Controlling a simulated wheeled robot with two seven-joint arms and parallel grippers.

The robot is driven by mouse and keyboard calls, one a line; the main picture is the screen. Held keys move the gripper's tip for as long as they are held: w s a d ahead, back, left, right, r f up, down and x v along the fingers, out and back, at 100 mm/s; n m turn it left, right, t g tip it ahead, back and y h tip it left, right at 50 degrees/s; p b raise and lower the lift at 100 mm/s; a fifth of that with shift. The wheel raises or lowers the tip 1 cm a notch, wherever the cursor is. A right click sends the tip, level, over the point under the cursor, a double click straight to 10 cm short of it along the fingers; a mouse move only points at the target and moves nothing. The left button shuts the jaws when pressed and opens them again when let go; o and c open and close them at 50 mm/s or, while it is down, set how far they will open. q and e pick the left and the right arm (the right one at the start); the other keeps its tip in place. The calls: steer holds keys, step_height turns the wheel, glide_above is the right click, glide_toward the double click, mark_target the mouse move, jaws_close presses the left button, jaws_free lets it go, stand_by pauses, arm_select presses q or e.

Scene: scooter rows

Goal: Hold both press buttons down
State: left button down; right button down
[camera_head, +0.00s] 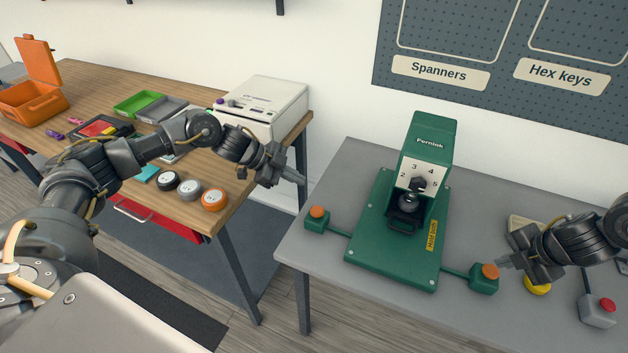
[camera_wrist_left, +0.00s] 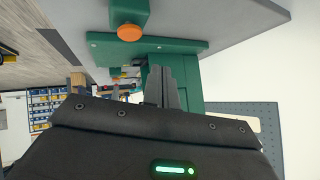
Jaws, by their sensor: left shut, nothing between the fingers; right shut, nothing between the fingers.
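A green press (camera_head: 428,165) marked "Pernink" stands on a green base plate (camera_head: 375,245) on the grey table. Its left press button (camera_head: 317,211) is an orange cap on a green box at the left. Its right press button (camera_head: 490,271) is a similar orange cap at the right front. My left gripper (camera_head: 302,180) is shut and empty, above and slightly left of the left button, apart from it. The left wrist view shows the shut fingers (camera_wrist_left: 165,85) and an orange button (camera_wrist_left: 129,32). My right gripper (camera_head: 502,263) is shut and empty, its tips close beside the right button; contact is unclear.
A grey box with a red button (camera_head: 599,309) and a yellow round thing (camera_head: 537,285) lie right of the press. The wooden table (camera_head: 100,85) at left holds tape rolls (camera_head: 189,189), trays and a white machine (camera_head: 262,105). A gap separates the tables.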

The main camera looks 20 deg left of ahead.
arm_select(q)
steer(key=s+d+r+m+g+y, duration=0.2)
steer(key=d+m+y, duration=0.2)
steer(key=d+m, duration=0.25)
steer(key=m+y, duration=0.2)
steer(key=m, duration=0.2)
glide_above(321, 209)
steer(key=s+a, duration=0.1)
steer(key=a, duration=0.1)
steer(key=shift+s+d+f, duration=0.1)
steer(key=shift+d+f, duration=0.05)
steer(key=shift+f, duration=1.15)
steer(key=shift+s+d+f, duration=0.1)
steer(key=shift+f, duration=1.15)
steer(key=shift+f, duration=0.15)
